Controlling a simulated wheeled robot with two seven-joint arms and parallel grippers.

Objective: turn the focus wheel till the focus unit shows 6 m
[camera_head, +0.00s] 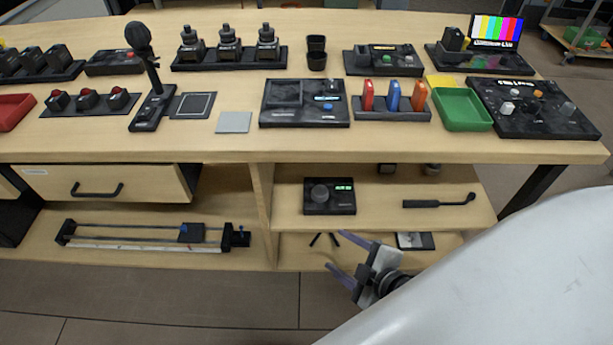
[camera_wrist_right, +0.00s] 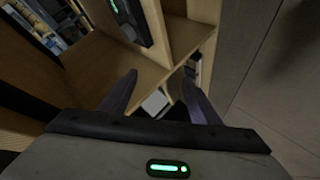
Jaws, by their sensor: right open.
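The focus unit (camera_head: 343,208) is a black box on the upper shelf under the table. It has a round dark focus wheel (camera_head: 320,194) and a small green display (camera_head: 344,188), too small to read. In the right wrist view the focus unit (camera_wrist_right: 143,32) shows at the top, partly cut off. My right gripper (camera_head: 337,252) is open and empty, below and in front of the shelf, apart from the wheel. Its two purple fingers also show in the wrist view (camera_wrist_right: 160,80). My left gripper is not in view.
A black rod-like tool (camera_head: 438,203) lies right of the unit on the same shelf. A wooden divider (camera_head: 262,205) stands to its left. Below are a lower shelf (camera_head: 290,256) and a small dark tray (camera_head: 414,240). The tabletop (camera_head: 400,148) overhangs the shelf.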

